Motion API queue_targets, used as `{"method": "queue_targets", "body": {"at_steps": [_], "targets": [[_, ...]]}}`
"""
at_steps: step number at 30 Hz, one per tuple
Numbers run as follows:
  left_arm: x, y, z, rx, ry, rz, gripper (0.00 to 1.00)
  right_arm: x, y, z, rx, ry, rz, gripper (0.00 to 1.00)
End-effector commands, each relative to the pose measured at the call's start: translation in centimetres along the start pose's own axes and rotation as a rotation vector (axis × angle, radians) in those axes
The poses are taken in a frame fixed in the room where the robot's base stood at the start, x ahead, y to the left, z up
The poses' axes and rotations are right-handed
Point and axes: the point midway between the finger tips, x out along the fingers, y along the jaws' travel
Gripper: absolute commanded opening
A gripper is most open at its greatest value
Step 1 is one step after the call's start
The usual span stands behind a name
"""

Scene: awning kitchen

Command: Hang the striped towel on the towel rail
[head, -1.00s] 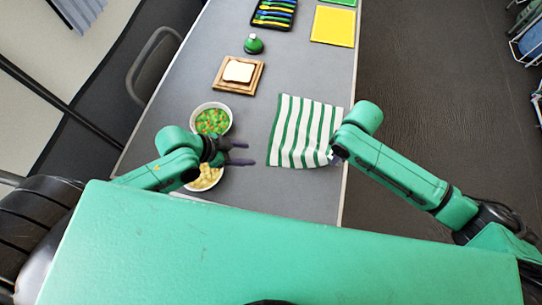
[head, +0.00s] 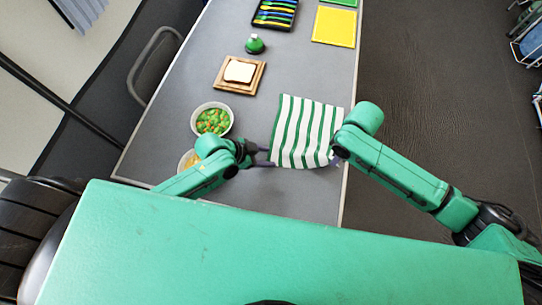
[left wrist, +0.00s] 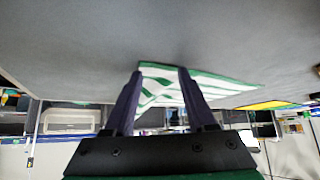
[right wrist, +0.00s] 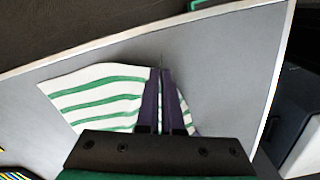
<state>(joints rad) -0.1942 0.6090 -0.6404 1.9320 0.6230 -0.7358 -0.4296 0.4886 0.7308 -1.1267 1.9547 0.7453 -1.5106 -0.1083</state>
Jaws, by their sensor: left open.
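The green-and-white striped towel (head: 306,130) lies on the grey counter in the head view, with its lower right corner at my right gripper (head: 335,158). In the right wrist view my right gripper (right wrist: 160,72) is shut on the striped towel (right wrist: 95,95), whose cloth shows on both sides of the fingers. My left gripper (head: 268,157) is open at the towel's lower left edge. In the left wrist view the towel (left wrist: 160,85) shows between and beyond the open fingers (left wrist: 160,72). A grey curved bar (head: 133,68) stands at the counter's left side; I cannot tell if it is the towel rail.
A bowl of green and orange food (head: 212,119) and a second bowl (head: 185,160), partly hidden, stand near my left arm. Bread on a wooden board (head: 239,73), a green-topped bottle (head: 254,44), a cutlery tray (head: 274,14) and a yellow mat (head: 333,26) are farther back.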

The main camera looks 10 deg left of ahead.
Motion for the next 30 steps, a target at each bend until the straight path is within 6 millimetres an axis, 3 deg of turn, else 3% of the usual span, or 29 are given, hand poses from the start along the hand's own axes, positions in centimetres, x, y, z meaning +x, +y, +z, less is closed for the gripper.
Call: {"method": "queue_targets", "body": {"at_steps": [2,9,11,19,30], "targets": [[0.2,0.0,0.0,0.0,0.0,0.0,0.55,0.0,0.0,0.0,0.0,0.0,0.0,0.0],[0.2,0.0,0.1,0.0,-0.002,0.0,0.09,0.0,0.0,0.0,0.0,0.0,0.0,0.0],[0.2,0.0,0.1,0.0,-0.002,0.0,0.0,0.0,0.0,0.0,0.0,0.0,0.0,0.0],[0.0,0.0,0.0,0.0,-0.002,0.001,0.0,0.0,0.0,0.0,0.0,0.0,0.0,0.0],[-3.7,0.0,-3.2,0.001,-0.001,0.0,0.0,0.0,0.0,0.0,0.0,0.0,0.0,0.0]]}}
